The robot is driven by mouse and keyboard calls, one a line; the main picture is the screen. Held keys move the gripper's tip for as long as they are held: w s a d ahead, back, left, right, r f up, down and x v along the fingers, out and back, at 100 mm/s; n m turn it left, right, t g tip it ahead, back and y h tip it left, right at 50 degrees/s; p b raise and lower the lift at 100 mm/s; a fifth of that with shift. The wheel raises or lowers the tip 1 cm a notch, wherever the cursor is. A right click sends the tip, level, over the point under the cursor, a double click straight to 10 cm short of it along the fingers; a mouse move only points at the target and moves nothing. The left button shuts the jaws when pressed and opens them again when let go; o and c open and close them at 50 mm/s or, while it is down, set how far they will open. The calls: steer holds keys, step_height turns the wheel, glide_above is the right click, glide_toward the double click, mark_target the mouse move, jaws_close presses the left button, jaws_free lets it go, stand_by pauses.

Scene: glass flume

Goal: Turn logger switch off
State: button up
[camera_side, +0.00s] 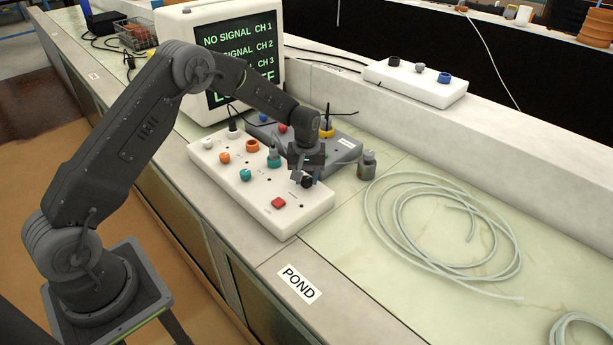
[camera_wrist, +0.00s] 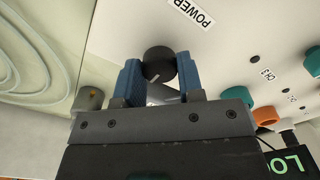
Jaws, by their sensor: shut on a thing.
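In the wrist view the black knob (camera_wrist: 159,62) sits beside the label POWER (camera_wrist: 191,12). A light line shows on the knob. My gripper (camera_side: 304,179) is over this end of the box, and in the wrist view its two blue fingers (camera_wrist: 158,80) are shut on the knob, one on each side. The fingers partly hide the knob in the side view.
A monitor (camera_side: 236,50) showing NO SIGNAL on several channels stands behind the box. A grey box (camera_side: 345,143) with plugs and a grey metal cylinder (camera_side: 367,165) are close to my gripper. Coiled clear tubing (camera_side: 398,237) lies at the right. A POND label (camera_side: 299,284) marks the front ledge.

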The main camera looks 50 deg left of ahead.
mark_target(306, 178)
stand_by(0.4)
steer(key=o, duration=0.9)
steer(key=shift+r, duration=6.95)
